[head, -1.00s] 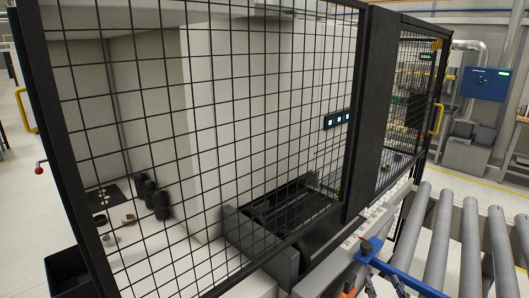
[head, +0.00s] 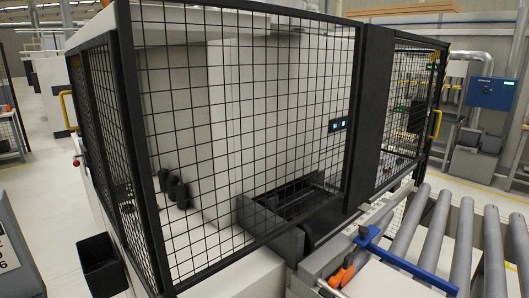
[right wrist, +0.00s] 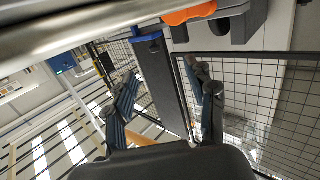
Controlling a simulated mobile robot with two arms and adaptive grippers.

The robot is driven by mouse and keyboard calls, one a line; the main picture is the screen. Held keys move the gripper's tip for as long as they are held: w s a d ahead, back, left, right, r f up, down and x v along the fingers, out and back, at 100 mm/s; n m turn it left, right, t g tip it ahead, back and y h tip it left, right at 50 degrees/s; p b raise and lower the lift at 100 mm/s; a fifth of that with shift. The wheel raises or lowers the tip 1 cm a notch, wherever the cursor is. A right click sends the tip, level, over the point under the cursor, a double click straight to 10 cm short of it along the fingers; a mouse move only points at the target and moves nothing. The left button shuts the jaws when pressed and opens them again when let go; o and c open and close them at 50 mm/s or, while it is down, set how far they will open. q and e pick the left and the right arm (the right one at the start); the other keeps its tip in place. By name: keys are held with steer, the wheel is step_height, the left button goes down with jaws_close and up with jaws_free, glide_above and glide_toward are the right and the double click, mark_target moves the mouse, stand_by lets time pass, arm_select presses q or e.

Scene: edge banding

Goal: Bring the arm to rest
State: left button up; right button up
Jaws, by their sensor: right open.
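My right gripper (right wrist: 162,78) shows in the right wrist view with its two dark, blue-ribbed fingers spread apart. Nothing is between the fingertips. Behind it, the view shows black mesh fencing (right wrist: 265,95) and a dark post (right wrist: 160,85). Neither gripper shows in the head view, and my left gripper is in no frame.
A black-framed mesh guard (head: 245,130) encloses the machine. A roller conveyor (head: 460,245) stands at the right, near a blue bar (head: 405,262) and an orange-handled item (head: 342,275). A black bin (head: 100,265) hangs at the lower left. Open floor (head: 45,195) lies left.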

steer(key=s+a+f+n+g+y, duration=0.1)
steer(key=s+a+f+g, duration=0.3)
steer(key=s, duration=0.3)
steer(key=s+a+f+n+g, duration=0.1)
steer(key=s+a+f+g, duration=0.35)
steer(key=s, duration=0.25)
steer(key=s+f+g, duration=0.1)
steer(key=s+g, duration=0.4)
steer(key=s, duration=0.9)
step_height(320, 180, down, 28)
steer(key=s+g+b, duration=0.1)
steer(key=s+b, duration=0.1)
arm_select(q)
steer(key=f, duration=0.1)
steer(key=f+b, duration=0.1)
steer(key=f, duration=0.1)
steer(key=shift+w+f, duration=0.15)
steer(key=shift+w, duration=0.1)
arm_select(e)
steer(key=s+d+f+g, duration=0.1)
steer(key=s+d+f, duration=0.1)
steer(key=s+f, duration=1.5)
steer(key=shift+f+h, duration=0.4)
steer(key=shift+d, duration=0.1)
